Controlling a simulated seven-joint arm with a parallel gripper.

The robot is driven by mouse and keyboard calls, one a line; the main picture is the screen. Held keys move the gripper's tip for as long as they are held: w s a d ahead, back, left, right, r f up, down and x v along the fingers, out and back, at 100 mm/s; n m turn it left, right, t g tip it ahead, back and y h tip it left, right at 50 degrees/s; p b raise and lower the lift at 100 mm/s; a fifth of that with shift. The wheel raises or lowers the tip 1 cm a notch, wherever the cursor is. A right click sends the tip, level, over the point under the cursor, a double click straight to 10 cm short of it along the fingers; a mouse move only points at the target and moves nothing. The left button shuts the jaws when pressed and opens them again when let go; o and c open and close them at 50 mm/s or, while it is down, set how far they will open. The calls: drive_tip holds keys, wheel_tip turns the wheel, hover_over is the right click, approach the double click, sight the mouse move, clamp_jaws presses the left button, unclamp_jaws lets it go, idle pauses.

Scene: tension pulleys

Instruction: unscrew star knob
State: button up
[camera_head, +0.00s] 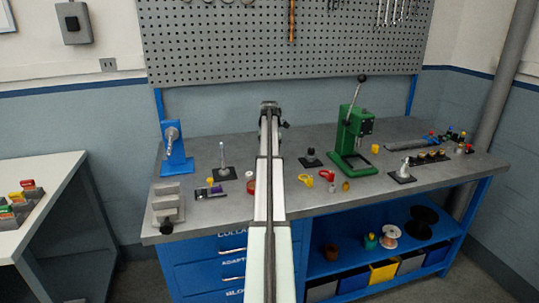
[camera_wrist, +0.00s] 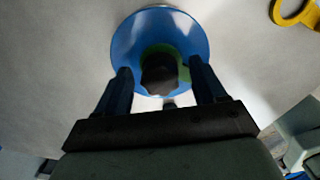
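A dark star-shaped knob (camera_wrist: 160,74) sits at the middle of a round blue disc (camera_wrist: 131,42) in the wrist view. A green part (camera_wrist: 184,75) shows around the knob. My gripper (camera_wrist: 163,80) is open, with one dark finger to the left of the knob and one to the right. The fingers overlap the lower part of the disc in the picture. Gaps show between the fingers and the knob; I cannot tell their height relative to it. In the head view my arm hides the gripper and the knob.
A yellow ring-shaped part (camera_wrist: 294,12) lies at the upper right of the wrist view. On the grey bench (camera_head: 235,207), a green press (camera_head: 352,140) stands right of my arm. A blue stand (camera_head: 175,155) and a black-based post (camera_head: 223,172) stand left.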

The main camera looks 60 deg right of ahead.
drive_tip(key=m, duration=2.3)
